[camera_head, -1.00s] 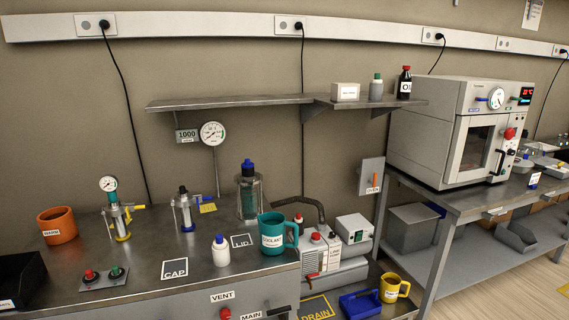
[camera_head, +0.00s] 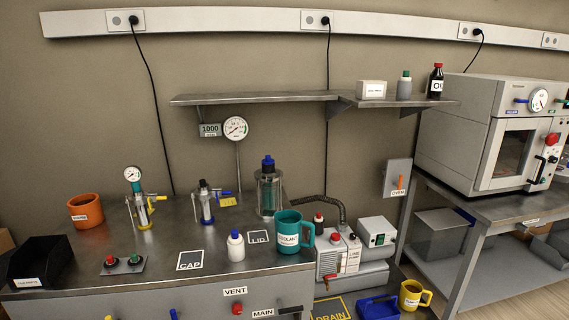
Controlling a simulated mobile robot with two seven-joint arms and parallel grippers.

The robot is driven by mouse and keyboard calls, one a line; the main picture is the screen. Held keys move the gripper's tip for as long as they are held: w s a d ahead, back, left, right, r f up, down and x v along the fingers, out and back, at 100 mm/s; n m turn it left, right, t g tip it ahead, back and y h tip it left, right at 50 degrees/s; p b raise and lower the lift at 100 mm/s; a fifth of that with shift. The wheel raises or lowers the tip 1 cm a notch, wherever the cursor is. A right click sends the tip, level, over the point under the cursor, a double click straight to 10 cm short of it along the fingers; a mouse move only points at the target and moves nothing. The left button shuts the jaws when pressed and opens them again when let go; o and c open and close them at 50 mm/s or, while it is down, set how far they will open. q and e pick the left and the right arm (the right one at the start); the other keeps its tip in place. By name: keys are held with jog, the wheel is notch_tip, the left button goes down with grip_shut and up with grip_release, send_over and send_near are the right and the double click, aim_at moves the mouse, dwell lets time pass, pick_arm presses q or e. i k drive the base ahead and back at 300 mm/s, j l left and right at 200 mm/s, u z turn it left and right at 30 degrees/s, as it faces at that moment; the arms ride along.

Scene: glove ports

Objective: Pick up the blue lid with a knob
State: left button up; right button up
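The blue knob of a lid (camera_head: 268,162) shows on top of a glass cylinder vessel (camera_head: 269,194) standing at the back of the steel bench, behind the teal mug. The lid sits on the vessel. A square mark reading LID (camera_head: 259,237) lies on the bench in front of the vessel. Neither of my grippers is in view.
A teal COOLANT mug (camera_head: 288,232) stands right in front of the vessel. A white bottle with a blue cap (camera_head: 236,245) stands left of the LID mark. A wall shelf (camera_head: 254,98) hangs above. A black bin (camera_head: 38,262) sits at left.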

aim_at(267, 161)
jog(key=i+l, duration=0.5)
jog(key=i+l+u, duration=0.4)
jog(key=l+u, duration=0.15)
jog(key=l, duration=0.05)
